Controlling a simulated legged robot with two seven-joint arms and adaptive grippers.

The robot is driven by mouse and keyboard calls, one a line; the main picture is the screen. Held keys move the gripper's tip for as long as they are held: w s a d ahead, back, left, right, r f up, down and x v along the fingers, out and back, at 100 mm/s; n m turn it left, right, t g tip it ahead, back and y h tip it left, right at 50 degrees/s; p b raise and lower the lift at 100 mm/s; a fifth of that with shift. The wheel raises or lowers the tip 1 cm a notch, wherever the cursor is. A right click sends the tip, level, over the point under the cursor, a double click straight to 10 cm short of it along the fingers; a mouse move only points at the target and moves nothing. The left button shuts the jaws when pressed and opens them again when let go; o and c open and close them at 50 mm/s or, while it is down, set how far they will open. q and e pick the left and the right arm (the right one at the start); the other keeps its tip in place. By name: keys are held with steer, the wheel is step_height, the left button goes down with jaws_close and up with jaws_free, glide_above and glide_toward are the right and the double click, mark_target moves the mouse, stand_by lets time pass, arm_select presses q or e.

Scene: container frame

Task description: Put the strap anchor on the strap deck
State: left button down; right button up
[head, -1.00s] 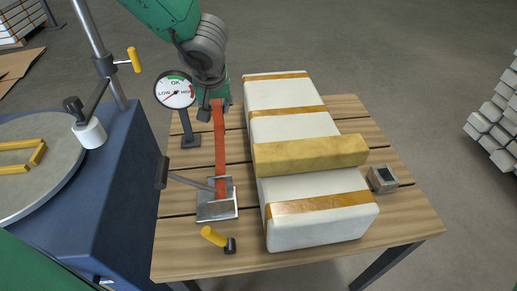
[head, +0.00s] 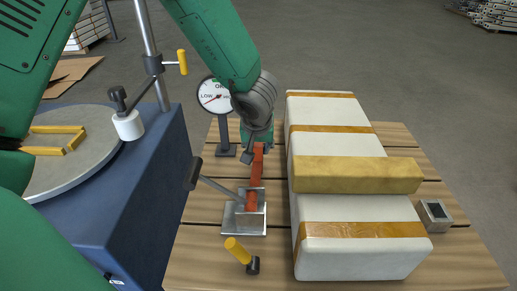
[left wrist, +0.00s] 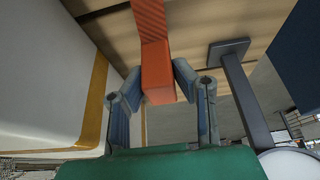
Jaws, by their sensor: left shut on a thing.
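An orange-red strap piece, which I take for the strap anchor (left wrist: 158,72), has a block-like end in the left wrist view. My left gripper (left wrist: 160,88) is shut on that end, one finger on each side. In the head view the orange strap (head: 257,178) runs from my left gripper (head: 256,150) toward the front, to a grey metal plate with a lever (head: 234,222). That plate may be the strap deck; I cannot tell for sure. The held end is partly hidden by the gripper in the head view. My right gripper is not in view.
A white wrapped bale (head: 362,250) with a yellow beam (head: 357,174) across it stands right of the strap. A gauge (head: 213,96) stands left of the gripper. A yellow-handled piece (head: 238,251) lies in front. A grey block (head: 434,214) sits at right on the wooden table (head: 205,270).

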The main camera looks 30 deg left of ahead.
arm_select(q)
steer(key=shift+f, duration=0.1)
steer(key=c, duration=1.3)
jaws_free()
steer(key=p+v, duration=0.6)
steer(key=v, duration=0.6)
